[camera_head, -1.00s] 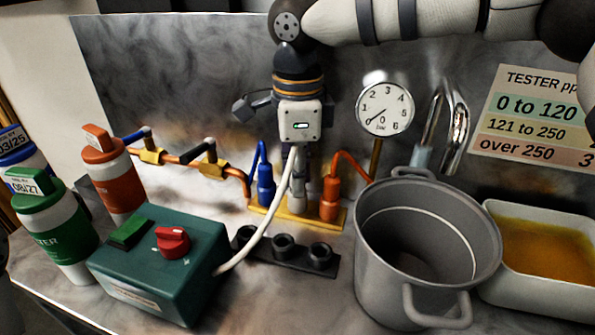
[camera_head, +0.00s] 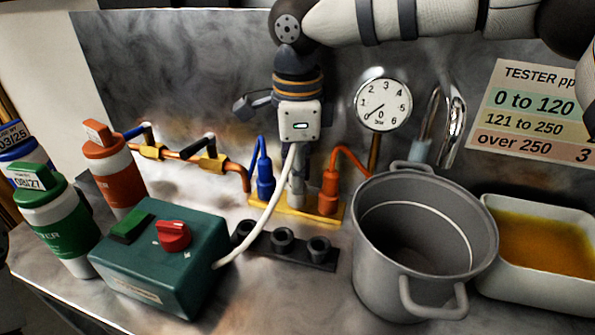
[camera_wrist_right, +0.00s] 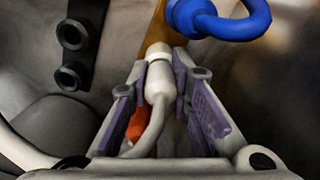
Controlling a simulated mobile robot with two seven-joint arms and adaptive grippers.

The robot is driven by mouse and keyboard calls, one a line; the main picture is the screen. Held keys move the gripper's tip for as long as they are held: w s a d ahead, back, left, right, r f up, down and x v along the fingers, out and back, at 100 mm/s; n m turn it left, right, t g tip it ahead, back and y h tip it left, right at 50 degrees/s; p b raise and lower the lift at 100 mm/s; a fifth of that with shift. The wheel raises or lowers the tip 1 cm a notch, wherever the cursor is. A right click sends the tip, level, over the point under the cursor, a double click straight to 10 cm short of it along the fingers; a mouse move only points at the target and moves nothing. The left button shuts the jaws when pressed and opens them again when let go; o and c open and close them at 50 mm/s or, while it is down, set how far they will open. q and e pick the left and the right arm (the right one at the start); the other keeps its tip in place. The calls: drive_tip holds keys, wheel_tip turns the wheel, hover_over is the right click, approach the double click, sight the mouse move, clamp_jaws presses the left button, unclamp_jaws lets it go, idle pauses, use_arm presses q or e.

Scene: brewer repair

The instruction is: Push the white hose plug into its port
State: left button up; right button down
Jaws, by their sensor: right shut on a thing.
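The white hose plug (camera_wrist_right: 159,82) is between the two purple-padded fingers of my right gripper (camera_wrist_right: 166,92), which is shut on it. In the head view the right gripper (camera_head: 299,160) comes down from above, with the plug (camera_head: 297,190) upright below it, between the blue plug (camera_head: 265,182) and the orange plug (camera_head: 328,192). The plug's end is at the yellow manifold (camera_head: 285,214); the port itself is hidden, and I cannot tell how deep the plug sits. The white hose (camera_head: 272,206) curves from the plug to the teal box. My left gripper is not in view.
The teal box (camera_head: 160,262) with a red knob stands front left, beside labelled bottles. A black holder (camera_head: 283,245) with round sockets lies in front of the manifold. A grey pot (camera_head: 380,275) stands close on the right, with a gauge (camera_head: 383,104) behind.

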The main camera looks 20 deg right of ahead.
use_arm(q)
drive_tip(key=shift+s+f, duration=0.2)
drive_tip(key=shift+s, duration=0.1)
use_arm(e)
drive_tip(key=shift+s+f, duration=0.25)
drive_tip(key=shift+f, duration=0.9)
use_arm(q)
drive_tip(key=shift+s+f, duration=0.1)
use_arm(e)
drive_tip(key=shift+s+f, duration=0.1)
drive_tip(key=shift+f, duration=0.15)
drive_tip(key=c, duration=1.4)
unclamp_jaws()
drive_tip(key=shift+c, duration=0.2)
drive_tip(key=shift+o, duration=0.5)
drive_tip(key=shift+f, duration=0.1)
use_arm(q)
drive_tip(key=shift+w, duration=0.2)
use_arm(e)
drive_tip(key=shift+w+r, duration=0.2)
drive_tip(key=shift+r, duration=0.05)
drive_tip(key=o, duration=0.7)
drive_tip(key=shift+r, duration=0.35)
drive_tip(key=shift+c, duration=0.2)
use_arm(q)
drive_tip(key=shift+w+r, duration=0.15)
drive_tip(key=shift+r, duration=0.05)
use_arm(e)
drive_tip(key=shift+w+r, duration=0.25)
drive_tip(key=shift+c, duration=0.8)
